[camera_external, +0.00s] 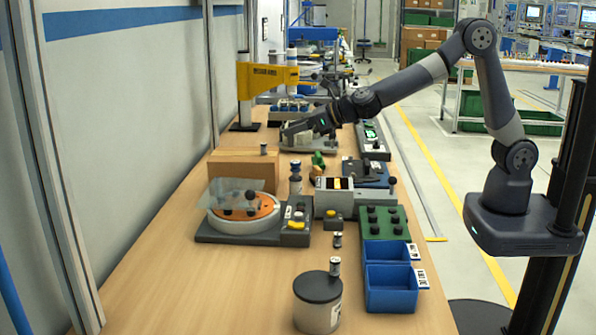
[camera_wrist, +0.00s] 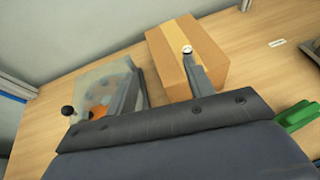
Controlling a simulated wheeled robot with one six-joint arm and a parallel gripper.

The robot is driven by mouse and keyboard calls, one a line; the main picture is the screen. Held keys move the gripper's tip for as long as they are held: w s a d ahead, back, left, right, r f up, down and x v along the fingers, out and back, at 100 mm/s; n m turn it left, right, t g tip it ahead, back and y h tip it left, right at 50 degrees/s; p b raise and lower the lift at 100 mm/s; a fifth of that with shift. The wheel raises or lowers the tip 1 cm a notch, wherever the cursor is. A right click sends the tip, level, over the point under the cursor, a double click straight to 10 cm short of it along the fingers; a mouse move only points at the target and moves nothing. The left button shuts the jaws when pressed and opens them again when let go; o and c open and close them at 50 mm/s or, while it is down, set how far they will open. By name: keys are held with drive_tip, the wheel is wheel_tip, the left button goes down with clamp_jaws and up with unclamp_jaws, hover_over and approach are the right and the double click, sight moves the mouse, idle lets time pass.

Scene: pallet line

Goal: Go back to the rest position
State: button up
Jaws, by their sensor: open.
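My gripper (camera_external: 292,131) is at the end of my arm, stretched out to the left above the workbench (camera_external: 160,271). A cardboard box (camera_external: 243,170) stands on the bench below and in front of the gripper. A small cylinder with a light top (camera_external: 263,149) shows at the box, and its round top (camera_wrist: 187,49) appears by the right finger in the wrist view. I cannot tell its exact distance from the finger.
A round station with an orange disc (camera_external: 243,208) and a clear cover stands left of centre. Two blue bins (camera_external: 390,288), a grey canister (camera_external: 318,303) and a green block with knobs (camera_external: 385,222) are at the front. A yellow arm (camera_external: 268,77) stands behind. The left front bench is clear.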

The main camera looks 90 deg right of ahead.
drive_tip(key=s+r+m+h+p, duration=0.2)
drive_tip(key=s+r+p, duration=0.2)
drive_tip(key=s+p, duration=1.05)
drive_tip(key=shift+s+d+f+b, duration=0.15)
drive_tip(key=shift+s+f+b, duration=0.05)
drive_tip(key=shift+f+b, duration=0.55)
drive_tip(key=shift+s+d+f+b, duration=0.2)
drive_tip(key=shift+f+b, duration=0.35)
drive_tip(key=shift+b, duration=0.4)
drive_tip(key=shift+s+d+f+b, duration=0.1)
drive_tip(key=shift+s+f+b, duration=0.1)
drive_tip(key=shift+f+b, duration=0.55)
drive_tip(key=shift+r, duration=0.1)
